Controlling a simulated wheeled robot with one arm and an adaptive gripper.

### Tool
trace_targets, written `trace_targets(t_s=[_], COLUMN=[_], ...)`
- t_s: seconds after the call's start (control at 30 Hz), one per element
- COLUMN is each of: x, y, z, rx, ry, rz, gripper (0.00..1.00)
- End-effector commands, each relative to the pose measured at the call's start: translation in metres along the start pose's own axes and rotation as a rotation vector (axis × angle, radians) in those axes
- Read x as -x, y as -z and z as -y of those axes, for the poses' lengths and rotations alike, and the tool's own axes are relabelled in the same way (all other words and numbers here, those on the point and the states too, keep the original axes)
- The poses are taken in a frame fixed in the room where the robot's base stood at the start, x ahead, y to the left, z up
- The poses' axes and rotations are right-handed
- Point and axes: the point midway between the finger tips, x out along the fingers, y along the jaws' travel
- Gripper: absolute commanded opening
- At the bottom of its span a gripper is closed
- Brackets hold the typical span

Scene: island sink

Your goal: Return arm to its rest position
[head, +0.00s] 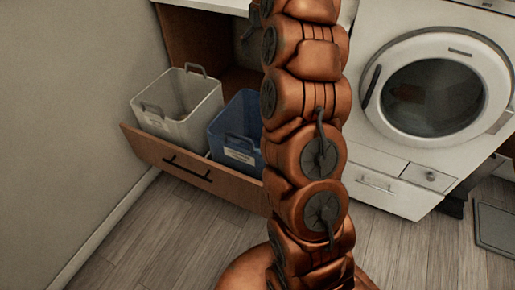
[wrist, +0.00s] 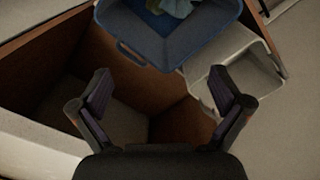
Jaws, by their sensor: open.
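My arm (head: 306,150) rises through the middle of the head view, and its end is out of the top of that picture. In the wrist view my gripper (wrist: 160,100) is open with its two fingers wide apart and nothing between them. Beyond the fingers are the cabinet interior, a blue bin (wrist: 172,42) and a white bin (wrist: 257,62). The blue bin holds some pale greenish cloth (wrist: 172,7). The gripper is apart from the bins as far as I can tell.
A pulled-out wooden drawer (head: 190,172) carries the white bin (head: 178,105) and the blue bin (head: 236,132), left of my arm. A white washing machine (head: 388,150) with a round door stands at the right. A wall (head: 70,110) bounds the left. Wooden floor (head: 165,235) is clear in front.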

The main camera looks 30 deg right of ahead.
Motion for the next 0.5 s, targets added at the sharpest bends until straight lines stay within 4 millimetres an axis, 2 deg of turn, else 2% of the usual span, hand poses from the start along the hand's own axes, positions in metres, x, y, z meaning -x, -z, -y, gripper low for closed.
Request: trace_targets(t_s=[0.2,0.5], x=[0.0102,0.0121], y=[-0.0002,-0.0006], z=[0.0004,0.0003], rx=[0.001,0.001], ry=[0.000,0.001], rz=[0.002,0.002], gripper=[1.00,1.00])
